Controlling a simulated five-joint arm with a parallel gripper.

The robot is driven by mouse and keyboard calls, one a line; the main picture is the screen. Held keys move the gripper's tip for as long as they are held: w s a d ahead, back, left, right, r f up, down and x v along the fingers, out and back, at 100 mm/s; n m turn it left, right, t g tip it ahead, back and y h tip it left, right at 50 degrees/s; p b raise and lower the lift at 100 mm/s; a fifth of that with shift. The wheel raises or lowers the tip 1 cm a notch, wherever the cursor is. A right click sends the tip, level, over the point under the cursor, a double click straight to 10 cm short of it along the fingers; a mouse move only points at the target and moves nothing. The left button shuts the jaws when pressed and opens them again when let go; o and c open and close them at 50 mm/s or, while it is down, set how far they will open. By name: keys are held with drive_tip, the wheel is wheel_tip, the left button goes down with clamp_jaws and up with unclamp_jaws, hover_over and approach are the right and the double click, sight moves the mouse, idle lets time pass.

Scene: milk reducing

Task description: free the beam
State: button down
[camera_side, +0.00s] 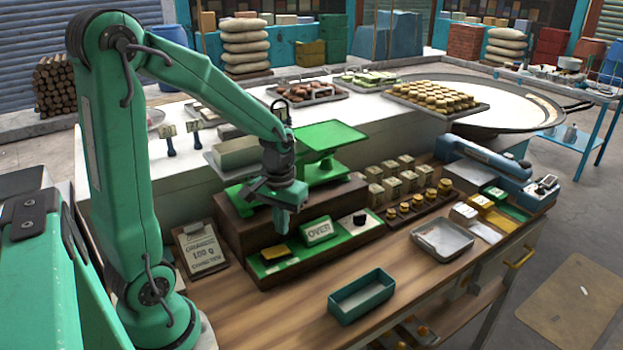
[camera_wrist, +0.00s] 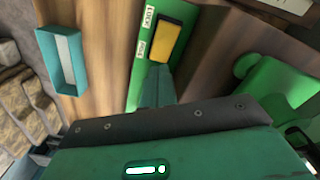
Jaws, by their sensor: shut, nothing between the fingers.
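The balance stands on a dark wooden plinth (camera_side: 236,232), with a raised green pan (camera_side: 330,136) on the right and a grey block (camera_side: 237,152) at the left. A green panel (camera_side: 337,243) along its front carries a yellow rocker (camera_side: 275,253) in a dark frame. In the wrist view the yellow rocker (camera_wrist: 168,43) has two small white labels beside it; one seems to read LOCK. My gripper (camera_side: 283,232) is shut and empty, pointing down just above the rocker. In the wrist view its tips (camera_wrist: 159,73) appear by the rocker's near end; I cannot tell if they touch.
An OVER sign (camera_side: 318,231) and a black knob (camera_side: 359,219) are right of the rocker. A clipboard (camera_side: 201,248) lies left. A teal tray (camera_side: 361,298) and a metal tray (camera_side: 443,238) stand in front. Bare wood lies between the panel and teal tray.

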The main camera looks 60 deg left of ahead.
sight(284, 251)
drive_tip(key=shift+r, duration=1.2)
drive_tip(key=shift+r, duration=0.1)
drive_tip(key=s+d+r+m+t, duration=0.5)
drive_tip(key=d+r, duration=0.4)
drive_tip(key=r, duration=0.2)
drive_tip(key=shift+s+d+m+t, duration=0.25)
drive_tip(key=shift+s+m, duration=0.25)
drive_tip(key=shift+s, duration=0.65)
